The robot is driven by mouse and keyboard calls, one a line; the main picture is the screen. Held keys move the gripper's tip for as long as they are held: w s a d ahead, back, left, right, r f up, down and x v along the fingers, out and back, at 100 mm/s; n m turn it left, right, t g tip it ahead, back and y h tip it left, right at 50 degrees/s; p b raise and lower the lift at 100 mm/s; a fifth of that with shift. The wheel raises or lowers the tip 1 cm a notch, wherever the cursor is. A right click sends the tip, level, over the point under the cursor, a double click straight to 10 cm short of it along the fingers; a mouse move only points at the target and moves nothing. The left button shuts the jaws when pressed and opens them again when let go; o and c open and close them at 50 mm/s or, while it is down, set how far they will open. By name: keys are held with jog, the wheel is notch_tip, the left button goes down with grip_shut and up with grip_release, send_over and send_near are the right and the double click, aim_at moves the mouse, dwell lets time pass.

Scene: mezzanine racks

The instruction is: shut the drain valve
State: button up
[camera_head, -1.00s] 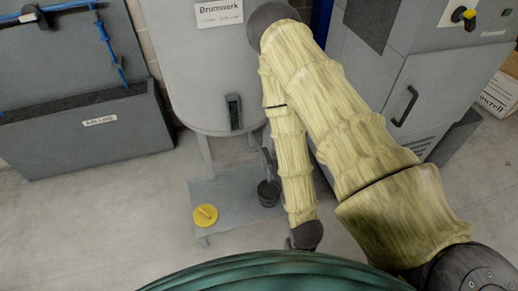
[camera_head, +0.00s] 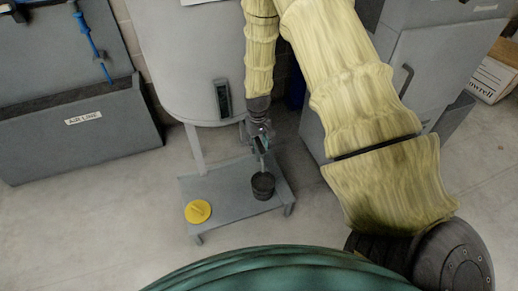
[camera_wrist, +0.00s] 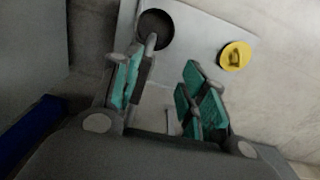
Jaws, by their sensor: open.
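The drain valve shows only in part under the grey tank (camera_head: 195,60). Its spout (camera_head: 262,162) hangs over a black bucket (camera_head: 263,185). In the wrist view the spout (camera_wrist: 151,43) lies beyond the fingertips, over the bucket (camera_wrist: 157,24). A thin grey piece (camera_wrist: 170,122), perhaps the valve's lever, shows between the fingers near the palm. My gripper (camera_head: 261,138) points down at the valve below the tank. In the wrist view my gripper (camera_wrist: 162,78) is open, its teal pads apart. I cannot tell whether either pad touches the valve. The valve body is mostly hidden.
A low grey bench (camera_head: 225,195) holds the bucket and a yellow disc (camera_head: 198,211) with a raised grip. The tank has a dark gauge (camera_head: 222,98). A grey bin (camera_head: 80,130) marked air line stands left, a grey cabinet (camera_head: 395,100) right. Floor in front is clear.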

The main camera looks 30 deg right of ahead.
aim_at(260, 143)
jog(key=w+d+r, duration=0.2)
jog(key=w, duration=0.1)
jog(key=w+d+r, duration=0.1)
jog(key=shift+w+d+r+b, duration=0.2)
jog(key=shift+w+r+b, duration=0.05)
jog(key=shift+b, duration=0.1)
notch_tip(260, 143, down, 10)
jog(key=shift+f, duration=0.25)
grip_shut()
